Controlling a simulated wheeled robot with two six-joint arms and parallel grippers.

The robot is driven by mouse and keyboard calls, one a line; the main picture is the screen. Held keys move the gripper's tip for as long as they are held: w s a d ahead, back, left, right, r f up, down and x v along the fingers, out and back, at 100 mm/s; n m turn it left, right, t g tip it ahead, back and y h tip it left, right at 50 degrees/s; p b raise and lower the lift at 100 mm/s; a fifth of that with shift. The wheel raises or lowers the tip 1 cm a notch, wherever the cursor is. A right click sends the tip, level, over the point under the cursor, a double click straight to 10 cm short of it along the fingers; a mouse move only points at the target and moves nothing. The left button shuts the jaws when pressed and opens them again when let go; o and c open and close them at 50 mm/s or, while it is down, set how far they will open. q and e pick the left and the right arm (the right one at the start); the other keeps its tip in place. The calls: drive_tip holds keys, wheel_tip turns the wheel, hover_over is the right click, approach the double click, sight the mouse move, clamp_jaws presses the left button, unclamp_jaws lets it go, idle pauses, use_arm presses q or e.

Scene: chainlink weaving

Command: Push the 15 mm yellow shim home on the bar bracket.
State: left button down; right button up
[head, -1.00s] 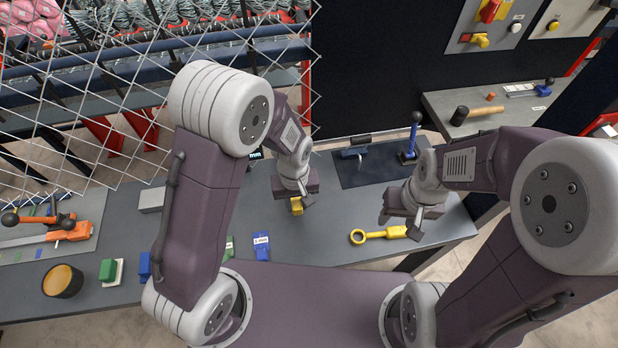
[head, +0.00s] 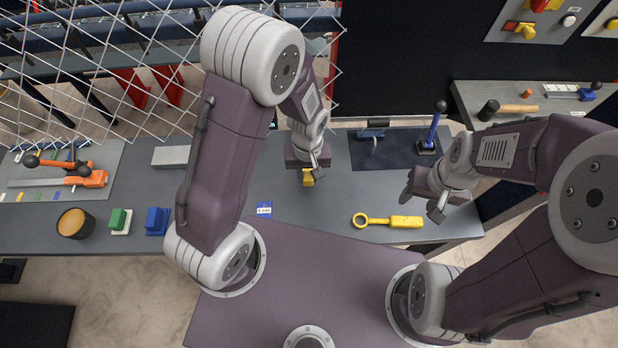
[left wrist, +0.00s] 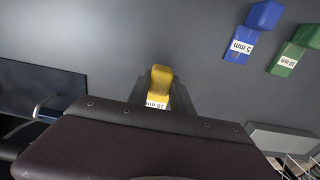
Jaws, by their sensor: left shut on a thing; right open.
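The yellow 15 mm shim (head: 308,179) is held in my left gripper (head: 308,170), which is shut on it over the middle of the grey bench. In the left wrist view the shim (left wrist: 160,80) sticks out between the fingers, its "15 mm" label partly showing. I cannot tell whether it touches the bench. A small bracket with a curved bar (head: 375,134) stands on a dark mat to the right; I cannot tell whether this is the bar bracket. The bar also shows at the left of the left wrist view (left wrist: 42,106). My right gripper (head: 424,204) is open and empty, above the bench's right part.
A blue-handled lever (head: 434,128) stands on the mat (head: 400,152). A yellow ring-ended tool (head: 388,221) lies near the front edge. A blue 5 mm shim (left wrist: 240,44) and green 10 mm shim (left wrist: 290,58) lie nearby. An orange clamp (head: 85,178) and wire mesh (head: 110,70) are left.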

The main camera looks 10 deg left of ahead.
use_arm(q)
drive_tip(key=shift+w+a+f+b, duration=0.15)
drive_tip(key=shift+w+f+b, duration=0.1)
drive_tip(key=shift+w+f, duration=0.3)
drive_tip(key=shift+w+a+f+b, duration=0.15)
drive_tip(key=shift+w+f+b, duration=0.1)
drive_tip(key=shift+w+f, duration=0.55)
drive_tip(key=shift+w, duration=0.15)
drive_tip(key=shift+a, duration=0.1)
drive_tip(key=shift+f, duration=0.15)
drive_tip(key=shift+f+b, duration=0.4)
drive_tip(key=shift+b, duration=0.05)
drive_tip(key=shift+w, duration=0.1)
